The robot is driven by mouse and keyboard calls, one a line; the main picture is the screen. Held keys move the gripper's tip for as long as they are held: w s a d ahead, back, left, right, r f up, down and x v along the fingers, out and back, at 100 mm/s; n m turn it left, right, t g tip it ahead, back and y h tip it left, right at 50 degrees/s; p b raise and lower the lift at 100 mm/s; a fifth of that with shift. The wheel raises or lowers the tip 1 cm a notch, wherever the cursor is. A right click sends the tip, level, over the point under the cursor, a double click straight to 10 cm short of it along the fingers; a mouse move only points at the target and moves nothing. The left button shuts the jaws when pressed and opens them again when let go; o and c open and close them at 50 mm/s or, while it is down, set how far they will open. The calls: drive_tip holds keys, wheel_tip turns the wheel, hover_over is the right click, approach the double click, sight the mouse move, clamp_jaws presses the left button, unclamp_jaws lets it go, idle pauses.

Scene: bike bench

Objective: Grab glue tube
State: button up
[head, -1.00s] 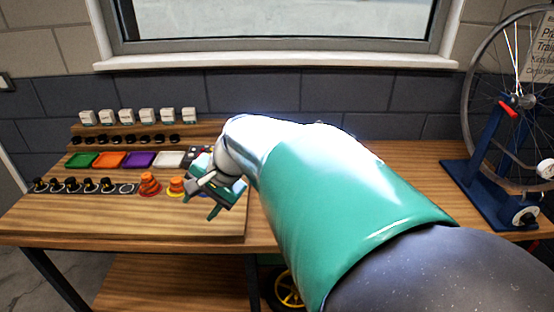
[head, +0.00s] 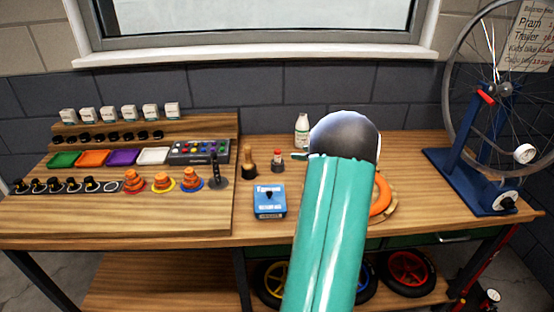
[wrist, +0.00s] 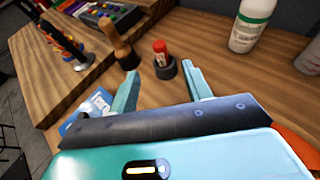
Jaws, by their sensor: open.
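A small tube with a red top, likely the glue tube (head: 273,153), stands upright in a round black holder (head: 275,166) on the bench. In the wrist view the glue tube (wrist: 160,50) and its black holder (wrist: 166,69) are just beyond my gripper (wrist: 161,78). My gripper is open and empty. Its two teal fingers point toward the tube, one on each side in the picture, with a gap before it. In the head view my arm hides most of the gripper; only a small teal tip shows right of the tube.
A wooden-handled tool (head: 249,162) stands close left of the tube. A blue box (head: 269,201) lies in front. A white bottle (head: 302,130) stands behind to the right. An orange ring (head: 381,195) is partly behind my arm. The stepped board (head: 200,215) fills the left.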

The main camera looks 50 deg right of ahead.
sight(280, 151)
drive_tip(key=x, duration=1.3)
drive_tip(key=shift+a, duration=0.1)
drive_tip(key=c, duration=1)
